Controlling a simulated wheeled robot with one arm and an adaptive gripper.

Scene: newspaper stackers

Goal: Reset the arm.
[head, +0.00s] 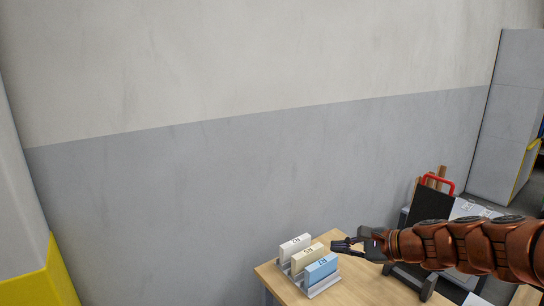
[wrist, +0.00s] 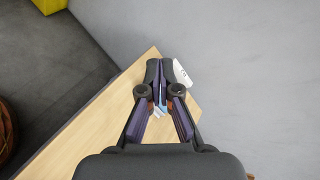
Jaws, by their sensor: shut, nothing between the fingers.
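My gripper (head: 338,246) is at the end of my copper-coloured arm, which reaches in from the right in the head view. It is shut and empty, above the wooden table (head: 362,284) and just right of a small rack (head: 324,289). In the wrist view, my gripper (wrist: 163,70) points over the table (wrist: 92,130) with its fingertips together. The rack holds a white block (head: 295,245), a cream block (head: 308,257) and a blue block (head: 320,268). The fingers hide most of them in the wrist view, where part of the white block (wrist: 183,75) shows.
A grey wall (head: 170,200) stands behind the table. A dark board (head: 428,206) and a red handle (head: 440,179) are behind my arm at right. A grey cabinet (head: 500,120) stands farther right. A pillar with a yellow base (head: 40,282) is at left.

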